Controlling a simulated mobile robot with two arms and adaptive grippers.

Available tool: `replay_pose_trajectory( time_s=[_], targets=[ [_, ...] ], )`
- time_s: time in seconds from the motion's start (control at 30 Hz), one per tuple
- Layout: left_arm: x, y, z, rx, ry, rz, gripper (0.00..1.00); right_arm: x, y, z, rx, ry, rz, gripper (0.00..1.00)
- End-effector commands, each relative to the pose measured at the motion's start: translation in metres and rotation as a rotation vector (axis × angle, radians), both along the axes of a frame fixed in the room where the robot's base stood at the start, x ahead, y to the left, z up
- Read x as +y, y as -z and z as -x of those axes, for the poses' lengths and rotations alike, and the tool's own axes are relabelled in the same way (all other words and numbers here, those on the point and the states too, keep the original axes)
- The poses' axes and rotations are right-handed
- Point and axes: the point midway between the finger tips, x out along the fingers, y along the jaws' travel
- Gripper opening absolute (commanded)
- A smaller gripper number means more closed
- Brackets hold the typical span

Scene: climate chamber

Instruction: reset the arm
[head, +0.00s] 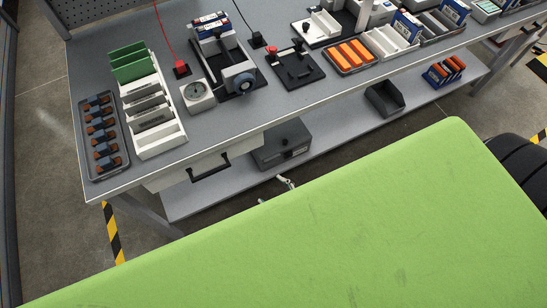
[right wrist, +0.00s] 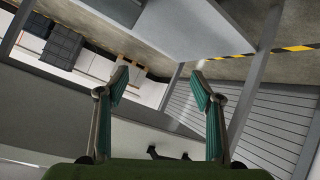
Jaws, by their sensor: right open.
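My right gripper (right wrist: 158,73) is open and empty in the right wrist view, its two teal-padded fingers spread wide apart with nothing between them. In the head view only a small pale metal part of it (head: 286,183) shows, by the lower shelf just beyond my green body cover; the rest of the right arm is hidden there. My left gripper is not in either view.
Below are a drawer handle (head: 210,168), a grey box (head: 282,145) and a lower shelf (head: 335,135).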

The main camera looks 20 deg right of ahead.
Motion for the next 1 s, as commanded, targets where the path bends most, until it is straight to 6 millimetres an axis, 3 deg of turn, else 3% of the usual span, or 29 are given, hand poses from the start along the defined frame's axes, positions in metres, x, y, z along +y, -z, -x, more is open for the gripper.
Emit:
replay_pose_trajectory(
  time_s=[0.33, 0.47, 0.57, 0.7, 0.8, 0.9, 1.0],
  targets=[
    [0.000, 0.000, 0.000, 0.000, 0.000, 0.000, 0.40, 0.000, 0.001, 0.001, 0.003, 0.001, 0.000, 0.60],
    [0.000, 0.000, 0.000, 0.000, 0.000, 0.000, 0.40, -0.002, 0.028, 0.017, 0.074, 0.009, -0.014, 0.60],
    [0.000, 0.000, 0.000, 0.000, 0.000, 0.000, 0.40, -0.008, 0.072, 0.050, 0.205, 0.033, -0.036, 0.60],
    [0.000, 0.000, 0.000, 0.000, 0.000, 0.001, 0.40, -0.026, 0.144, 0.124, 0.452, 0.108, -0.062, 0.60],
    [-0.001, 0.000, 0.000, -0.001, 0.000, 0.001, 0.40, -0.043, 0.181, 0.179, 0.615, 0.181, -0.065, 0.60],
    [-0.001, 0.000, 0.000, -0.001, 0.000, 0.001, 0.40, -0.060, 0.204, 0.228, 0.746, 0.253, -0.056, 0.60],
    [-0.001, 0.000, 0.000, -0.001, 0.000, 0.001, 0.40, -0.073, 0.217, 0.263, 0.833, 0.307, -0.045, 0.60]
  ],
)
